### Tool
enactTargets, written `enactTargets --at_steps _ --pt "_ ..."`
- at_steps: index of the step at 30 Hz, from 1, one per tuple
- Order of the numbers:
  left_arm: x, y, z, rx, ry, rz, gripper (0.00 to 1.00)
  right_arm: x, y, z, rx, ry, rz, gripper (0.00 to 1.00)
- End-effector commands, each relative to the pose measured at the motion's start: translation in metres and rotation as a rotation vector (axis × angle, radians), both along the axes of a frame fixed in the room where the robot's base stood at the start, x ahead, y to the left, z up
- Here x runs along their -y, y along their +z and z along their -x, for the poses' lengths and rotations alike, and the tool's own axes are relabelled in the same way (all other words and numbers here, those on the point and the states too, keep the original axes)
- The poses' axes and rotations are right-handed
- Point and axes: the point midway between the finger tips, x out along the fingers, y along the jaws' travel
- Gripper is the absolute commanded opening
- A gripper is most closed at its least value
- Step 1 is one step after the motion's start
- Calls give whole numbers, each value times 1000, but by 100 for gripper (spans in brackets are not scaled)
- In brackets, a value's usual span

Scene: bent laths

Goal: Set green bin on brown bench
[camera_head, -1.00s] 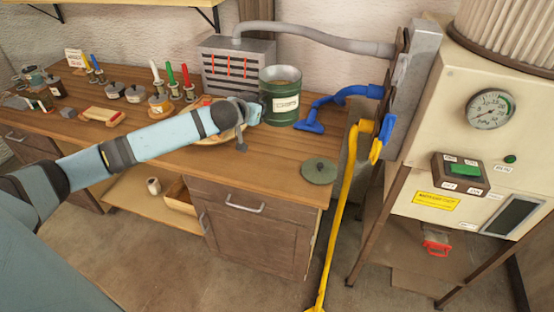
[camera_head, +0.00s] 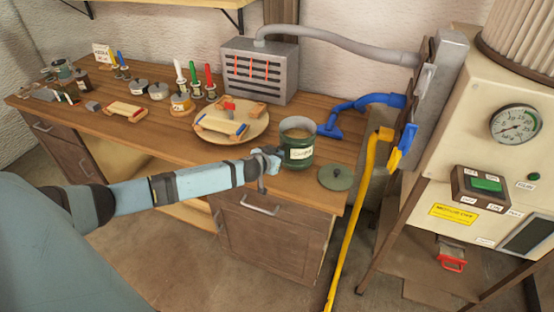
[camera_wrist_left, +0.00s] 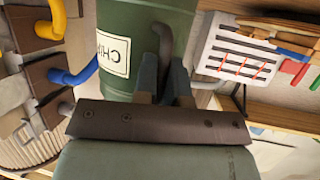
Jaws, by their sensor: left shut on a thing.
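The green bin (camera_head: 299,153) is an open-topped cylinder with a pale label. It is upright over the front right part of the brown bench (camera_head: 250,178); I cannot tell whether its base touches the top. My left gripper (camera_head: 267,163) is at its left side, shut on it. In the left wrist view the fingers (camera_wrist_left: 165,90) close at a dark curved handle on the bin wall (camera_wrist_left: 190,20). The bin's base is hidden there. My right gripper is not in view.
A round green lid (camera_head: 335,177) lies right of the bin near the bench edge. Behind are a wooden round board (camera_head: 247,134) with a clamp-like piece, a grey slotted box (camera_head: 258,75) and a blue hose (camera_head: 350,108). A yellow pipe (camera_head: 352,215) rises beside the bench's right end.

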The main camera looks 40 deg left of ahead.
Motion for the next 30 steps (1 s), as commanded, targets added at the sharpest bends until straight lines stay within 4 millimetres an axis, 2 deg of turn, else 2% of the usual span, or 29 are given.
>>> enactTargets --at_steps 4,15,16,18,19,30 --pt "1 -15 -1 1 0 2 0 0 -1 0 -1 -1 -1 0" --pt "0 -20 0 1 0 2 0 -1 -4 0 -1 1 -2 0" --pt "0 -20 0 0 -1 1 16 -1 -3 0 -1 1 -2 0" --pt "0 -19 0 0 -1 1 32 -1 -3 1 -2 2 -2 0" --pt "0 -19 0 0 -1 0 37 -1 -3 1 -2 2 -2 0" --pt "0 -16 3 0 -1 0 37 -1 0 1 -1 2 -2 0"
